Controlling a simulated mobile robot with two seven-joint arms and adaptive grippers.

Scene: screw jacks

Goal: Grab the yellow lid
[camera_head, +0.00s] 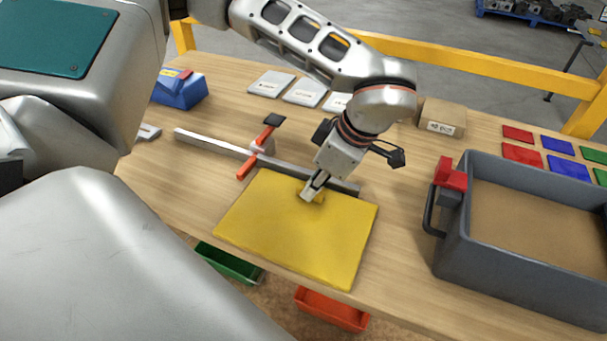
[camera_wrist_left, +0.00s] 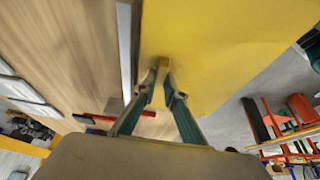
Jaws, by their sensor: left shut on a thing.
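The yellow lid (camera_head: 290,238) is a flat square panel lying on the wooden table near its front edge. It also fills the upper right of the left wrist view (camera_wrist_left: 220,50). A small yellow handle (camera_wrist_left: 160,84) stands up near its edge. My left gripper (camera_head: 311,193) comes down from above at the lid's far side. In the left wrist view its two fingers (camera_wrist_left: 162,90) are closed on the handle from both sides. The lid seems to rest flat on the table. My right gripper does not show.
A grey open crate (camera_head: 450,235) with a red clamp (camera_head: 451,174) stands to the right. A metal bar clamp (camera_head: 215,144) with red handles lies just behind the lid. Colored tiles (camera_head: 560,146) lie at the far right, a cardboard box (camera_head: 443,117) at the back.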

